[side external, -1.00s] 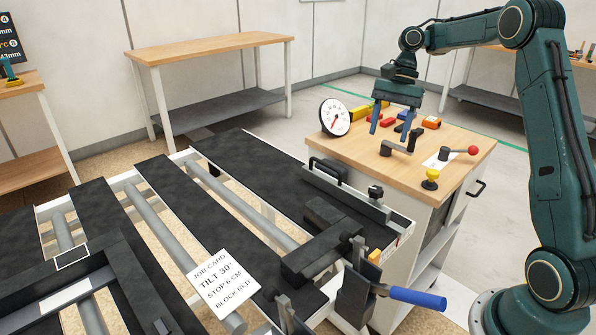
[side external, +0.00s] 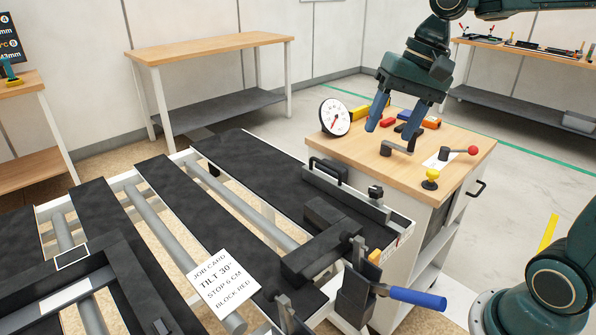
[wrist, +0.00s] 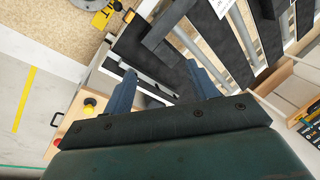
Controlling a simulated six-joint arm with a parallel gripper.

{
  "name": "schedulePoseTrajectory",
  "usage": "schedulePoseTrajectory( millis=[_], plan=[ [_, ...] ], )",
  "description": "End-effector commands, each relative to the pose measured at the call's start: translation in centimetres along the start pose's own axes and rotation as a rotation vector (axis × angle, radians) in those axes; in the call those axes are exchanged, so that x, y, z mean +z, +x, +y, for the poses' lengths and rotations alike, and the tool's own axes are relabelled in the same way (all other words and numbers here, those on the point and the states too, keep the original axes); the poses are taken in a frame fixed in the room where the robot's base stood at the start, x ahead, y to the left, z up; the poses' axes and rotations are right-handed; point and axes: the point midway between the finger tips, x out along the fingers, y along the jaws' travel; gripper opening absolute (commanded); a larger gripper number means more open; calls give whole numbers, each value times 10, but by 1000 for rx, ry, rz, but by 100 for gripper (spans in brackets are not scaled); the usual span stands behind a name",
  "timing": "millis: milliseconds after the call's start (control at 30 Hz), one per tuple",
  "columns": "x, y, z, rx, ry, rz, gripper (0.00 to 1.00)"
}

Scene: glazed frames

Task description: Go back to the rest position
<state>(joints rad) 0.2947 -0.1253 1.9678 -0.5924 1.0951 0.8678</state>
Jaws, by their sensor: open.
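My gripper (side external: 394,122) hangs in the air over the wooden-topped cabinet (side external: 455,146). Its two blue fingers are spread apart with nothing between them. In the wrist view my gripper (wrist: 160,88) also shows open and empty, with the black-padded frame table (wrist: 228,60) beyond the fingertips. In the side view the frame table (side external: 240,165) stands left of the cabinet, apart from my gripper. A job card (side external: 222,280) lies on it, reading tilt 30°, stop 6 cm, block red.
On the cabinet are a dial gauge (side external: 335,117), a red block (side external: 388,122), an orange block (side external: 431,123), a yellow knob (side external: 430,179) and a red-knobbed lever (side external: 460,152). A blue-handled lever (side external: 418,298) sticks out from the frame table. A wooden bench (side external: 210,47) stands behind.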

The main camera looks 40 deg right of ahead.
Motion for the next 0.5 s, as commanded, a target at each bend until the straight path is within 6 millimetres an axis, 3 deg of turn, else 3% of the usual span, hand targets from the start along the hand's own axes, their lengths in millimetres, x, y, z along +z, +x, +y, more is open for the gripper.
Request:
schedulePoseTrajectory(
  millis=[267,500],
  plan=[
    [51,-5,11,6,-219,117,58],
    [87,-2,35,36,-406,218,58]
  ],
)
